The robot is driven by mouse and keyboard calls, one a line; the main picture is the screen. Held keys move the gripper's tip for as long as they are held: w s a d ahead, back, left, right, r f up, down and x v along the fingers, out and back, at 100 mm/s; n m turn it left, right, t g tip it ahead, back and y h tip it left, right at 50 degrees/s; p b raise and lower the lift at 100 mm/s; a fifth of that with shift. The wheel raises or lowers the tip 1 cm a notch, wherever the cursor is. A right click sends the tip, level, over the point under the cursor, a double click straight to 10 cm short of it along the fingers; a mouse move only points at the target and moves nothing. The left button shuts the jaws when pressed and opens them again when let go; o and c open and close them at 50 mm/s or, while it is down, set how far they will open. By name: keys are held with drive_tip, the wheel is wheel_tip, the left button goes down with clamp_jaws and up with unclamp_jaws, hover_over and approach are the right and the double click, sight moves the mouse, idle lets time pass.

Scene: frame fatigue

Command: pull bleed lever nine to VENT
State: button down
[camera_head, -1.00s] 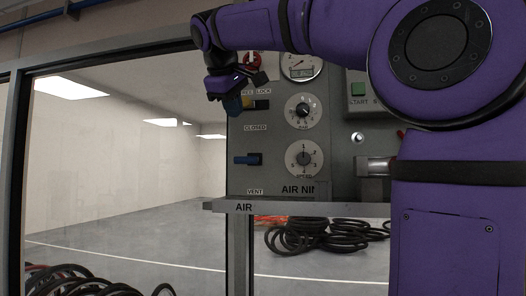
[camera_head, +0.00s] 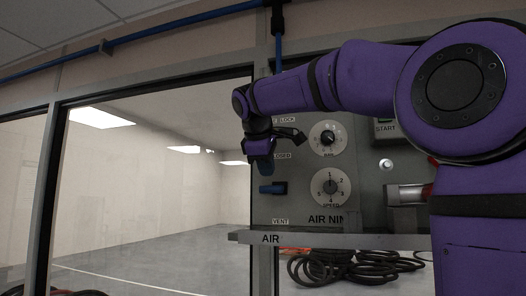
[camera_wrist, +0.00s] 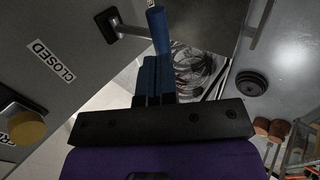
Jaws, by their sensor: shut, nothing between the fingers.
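The bleed lever has a blue handle (camera_head: 272,188) sticking out from the grey AIR NINE panel (camera_head: 360,180), between the CLOSED label above and the VENT label (camera_head: 281,221) below. My gripper (camera_head: 266,168) is just above the handle, partly covering the CLOSED label. In the wrist view the blue fingers of my gripper (camera_wrist: 154,68) are shut together and empty. The lever's blue handle (camera_wrist: 158,28) shows just beyond the fingertips, on a metal arm from a dark pivot. Whether they touch cannot be told.
A ledge marked AIR (camera_head: 330,238) runs below the panel. Two dials and a metal latch-like part (camera_head: 408,195) are right of the lever. A yellow knob (camera_wrist: 27,128) sits near the gripper in the wrist view. Coiled black hoses (camera_head: 350,268) lie on the floor behind.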

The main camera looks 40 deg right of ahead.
sight(269, 188)
drive_tip(key=shift+x, duration=1.85)
drive_tip(key=shift+a+f+t+h, duration=0.1)
drive_tip(key=shift+f+t+h, duration=0.8)
drive_tip(key=shift+f, duration=0.35)
drive_tip(key=shift+w+d+f, duration=0.1)
drive_tip(key=shift+d+f, duration=0.05)
drive_tip(key=shift+f, duration=0.7)
drive_tip(key=shift+w+d+f, duration=0.1)
drive_tip(key=shift+d+f, duration=0.05)
drive_tip(key=shift+f, duration=0.85)
drive_tip(key=shift+r, duration=0.9)
